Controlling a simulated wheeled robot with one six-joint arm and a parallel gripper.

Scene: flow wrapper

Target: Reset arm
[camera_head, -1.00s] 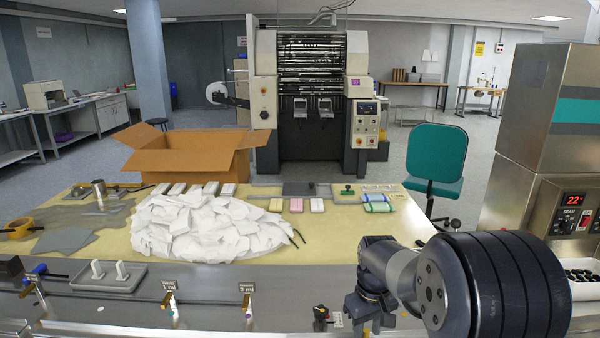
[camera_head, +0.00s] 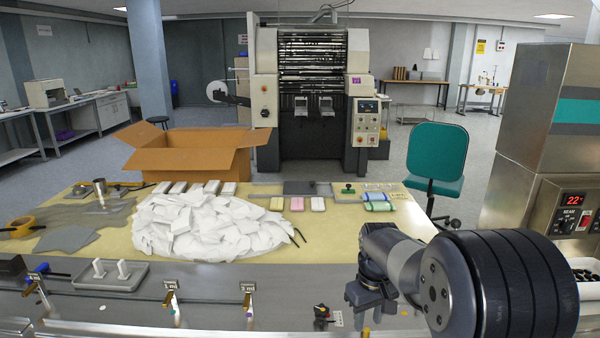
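My arm comes in from the lower right, with a large black ribbed joint in front. My gripper (camera_head: 371,304) hangs down beyond it, over the grey steel front of the bench. Its two dark fingers look spread, with a gap between them and nothing held. The fingertips are small in this view and partly blend with the dark arm.
A heap of white packets (camera_head: 205,225) lies on the yellow bench top (camera_head: 350,225). An open cardboard box (camera_head: 190,155) stands behind it. A steel machine with a red display (camera_head: 573,199) rises at right, and a small black knob (camera_head: 321,311) sits left of my gripper.

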